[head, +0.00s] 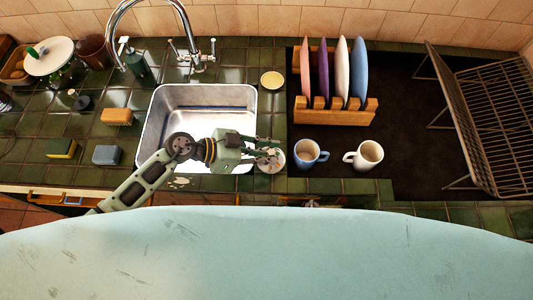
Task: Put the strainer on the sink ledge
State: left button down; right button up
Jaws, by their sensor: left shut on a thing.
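My left gripper (268,147) reaches across the sink (158,112) to its right edge. It is shut on a small, pale, round thing (271,164) that looks like the strainer. The fingers partly cover it. It is at the green tiled strip (268,112) to the right of the basin, which looks like the sink ledge. I cannot tell whether it touches the tiles or hangs just above them. My right gripper is not in view.
A small round yellowish dish (272,80) sits farther back on the strip. A blue mug (309,154), a white mug (364,156) and a wooden plate rack (335,116) stand to the right. A curved faucet (118,20) rises behind the basin. Sponges and a soap bottle (135,62) are left.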

pick_arm(q)
jog(key=shift+f, duration=0.55)
jog(key=c, duration=2)
grip_release()
jog(key=shift+f, duration=0.1)
jog(key=o, duration=0.4)
jog(key=shift+c, duration=0.2)
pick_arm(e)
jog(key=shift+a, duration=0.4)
pick_arm(q)
jog(key=b+v, duration=0.1)
jog(key=v, duration=1.1)
jog(key=shift+b, duration=0.35)
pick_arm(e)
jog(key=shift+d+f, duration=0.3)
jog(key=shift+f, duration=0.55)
